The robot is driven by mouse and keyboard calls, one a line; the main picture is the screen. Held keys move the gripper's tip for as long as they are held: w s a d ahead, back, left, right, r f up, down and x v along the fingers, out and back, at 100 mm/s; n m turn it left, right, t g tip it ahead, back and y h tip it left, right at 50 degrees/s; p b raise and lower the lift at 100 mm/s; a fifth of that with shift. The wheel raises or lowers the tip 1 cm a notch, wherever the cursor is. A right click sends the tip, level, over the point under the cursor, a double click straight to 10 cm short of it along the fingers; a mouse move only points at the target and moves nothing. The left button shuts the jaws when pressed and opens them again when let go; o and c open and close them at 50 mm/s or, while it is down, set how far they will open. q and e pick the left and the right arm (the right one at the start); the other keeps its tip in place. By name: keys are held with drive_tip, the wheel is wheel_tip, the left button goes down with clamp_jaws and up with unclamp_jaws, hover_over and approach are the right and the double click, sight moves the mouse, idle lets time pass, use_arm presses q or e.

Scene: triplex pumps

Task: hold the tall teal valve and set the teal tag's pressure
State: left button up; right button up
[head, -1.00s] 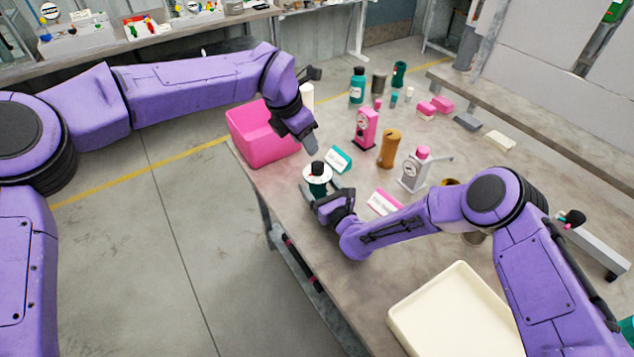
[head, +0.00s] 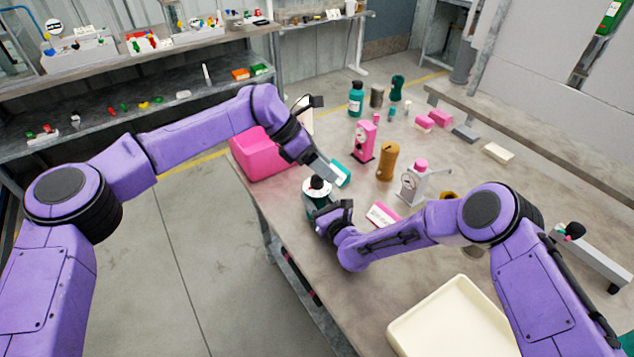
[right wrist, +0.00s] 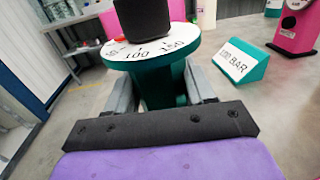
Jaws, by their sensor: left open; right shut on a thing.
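The tall teal valve (head: 311,204) stands upright near the table's left edge. It has a white dial plate (head: 306,189) and a black knob (head: 317,182) on top. My right gripper (head: 320,212) is shut on the valve's teal body (right wrist: 160,88), one finger on each side.
A pink bin (head: 255,155) stands behind my left gripper. A pink tag (head: 381,213), a pink pump (head: 363,141), a brown cylinder (head: 387,160) and a grey gauge unit (head: 411,184) stand to the right. A cream tray (head: 455,325) lies in front.

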sight(316, 177)
use_arm(q)
drive_tip(key=a+f+h, duration=0.1)
drive_tip(key=w+a+f+m+h, duration=0.1)
drive_tip(key=h, duration=0.1)
drive_tip(key=a+m+g+h, duration=0.1)
drive_tip(key=shift+w+a+f+h, duration=0.2)
drive_tip(key=shift+w+f+h, duration=0.2)
drive_tip(key=w+a+f+t+h, duration=0.25)
drive_tip(key=a+f+h, duration=0.3)
drive_tip(key=a, duration=0.45)
drive_tip(key=shift+m+y, duration=0.25)
drive_tip(key=shift+m, duration=0.15)
drive_tip(key=d, duration=1.1)
drive_tip(key=shift+s+d+f, duration=0.1)
drive_tip(key=shift+d, duration=0.3)
drive_tip(key=shift+c, duration=0.2)
drive_tip(key=c, duration=0.9)
